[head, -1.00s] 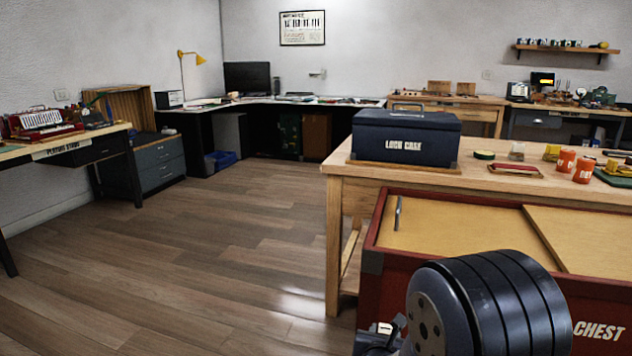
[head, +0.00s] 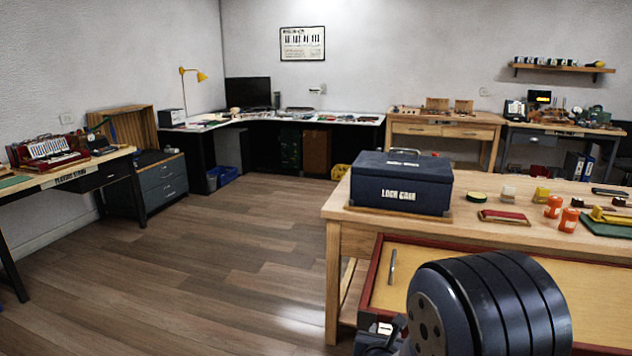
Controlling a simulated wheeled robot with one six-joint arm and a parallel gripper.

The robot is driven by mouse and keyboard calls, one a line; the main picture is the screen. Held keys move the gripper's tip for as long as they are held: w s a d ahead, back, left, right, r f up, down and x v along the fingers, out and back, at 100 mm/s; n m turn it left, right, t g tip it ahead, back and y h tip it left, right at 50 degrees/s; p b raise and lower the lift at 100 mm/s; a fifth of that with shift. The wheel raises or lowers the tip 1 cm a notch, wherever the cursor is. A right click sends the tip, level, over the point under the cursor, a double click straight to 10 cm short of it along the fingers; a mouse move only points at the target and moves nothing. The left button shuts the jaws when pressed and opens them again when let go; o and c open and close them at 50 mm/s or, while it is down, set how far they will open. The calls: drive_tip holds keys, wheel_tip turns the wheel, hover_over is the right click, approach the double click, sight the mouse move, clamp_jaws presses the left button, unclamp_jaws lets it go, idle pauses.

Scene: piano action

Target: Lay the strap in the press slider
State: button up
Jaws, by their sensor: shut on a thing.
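Part of my arm, a thick dark ribbed cylinder, fills the lower right of the head view. A small bit of dark and pale hardware shows at its left, at the bottom edge. The fingers of my gripper are out of sight, and so is anything between them. I cannot make out the strap or the press slider anywhere in this view.
Open wooden floor (head: 220,265) lies left, before a left bench (head: 60,178).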

wheel_tip(320, 180, up, 12)
drive_tip(key=p, duration=1.1)
drive_tip(key=shift+r, duration=0.25)
